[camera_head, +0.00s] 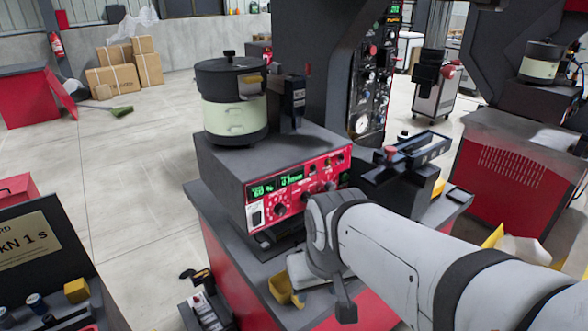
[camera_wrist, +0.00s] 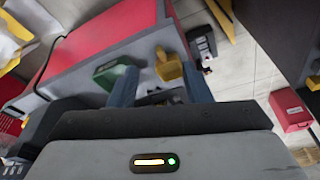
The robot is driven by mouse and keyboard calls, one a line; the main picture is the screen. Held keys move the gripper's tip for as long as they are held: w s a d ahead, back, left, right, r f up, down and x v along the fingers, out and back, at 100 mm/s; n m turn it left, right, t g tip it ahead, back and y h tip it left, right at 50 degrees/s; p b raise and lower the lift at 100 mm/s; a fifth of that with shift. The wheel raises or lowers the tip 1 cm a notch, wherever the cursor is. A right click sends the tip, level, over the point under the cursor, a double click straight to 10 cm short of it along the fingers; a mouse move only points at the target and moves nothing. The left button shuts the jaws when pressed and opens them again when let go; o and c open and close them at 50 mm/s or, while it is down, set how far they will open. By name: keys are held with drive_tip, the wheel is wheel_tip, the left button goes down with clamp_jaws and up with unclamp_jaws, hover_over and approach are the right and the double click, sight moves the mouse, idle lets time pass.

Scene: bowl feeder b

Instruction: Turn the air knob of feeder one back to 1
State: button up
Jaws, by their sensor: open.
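The feeder's red control panel (camera_head: 295,185) is on the front of a dark box on the bench in the head view. It has green lit displays (camera_head: 276,184) and a dark round knob (camera_head: 280,209) at lower left, with more small controls to its right. I cannot read which knob is for air or its setting. A dark and pale green bowl (camera_head: 234,115) stands on top. My wrist covers the panel's lower right surroundings. My gripper (camera_wrist: 160,88) is open and empty in the wrist view, its two bluish fingers apart. The panel is not clearly seen there.
A yellow scoop-like item (camera_wrist: 168,68) and a green item (camera_wrist: 117,74) lie beyond the fingers. A yellow container (camera_head: 284,288) is on the bench below the panel. A dark fixture with a red knob (camera_head: 391,153) stands right of the feeder. Open floor lies left.

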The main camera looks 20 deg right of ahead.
drive_tip(key=shift+o, duration=0.5)
wheel_tip(320, 180, down, 6)
drive_tip(key=w+d+b, duration=0.1)
drive_tip(key=w+b, duration=0.1)
drive_tip(key=b, duration=0.3)
drive_tip(key=shift+w+d+t, duration=0.25)
drive_tip(key=shift+w+t, duration=0.05)
drive_tip(key=shift+w, duration=0.05)
drive_tip(key=n+t+y+b, duration=0.4)
drive_tip(key=t+y, duration=0.2)
drive_tip(key=t, duration=0.8)
approach(330, 187)
drive_tip(key=w+d, duration=0.1)
drive_tip(key=x, duration=0.7)
drive_tip(key=shift+w+a+f+g+p, duration=0.2)
drive_tip(key=shift+w+f+g+p, duration=0.1)
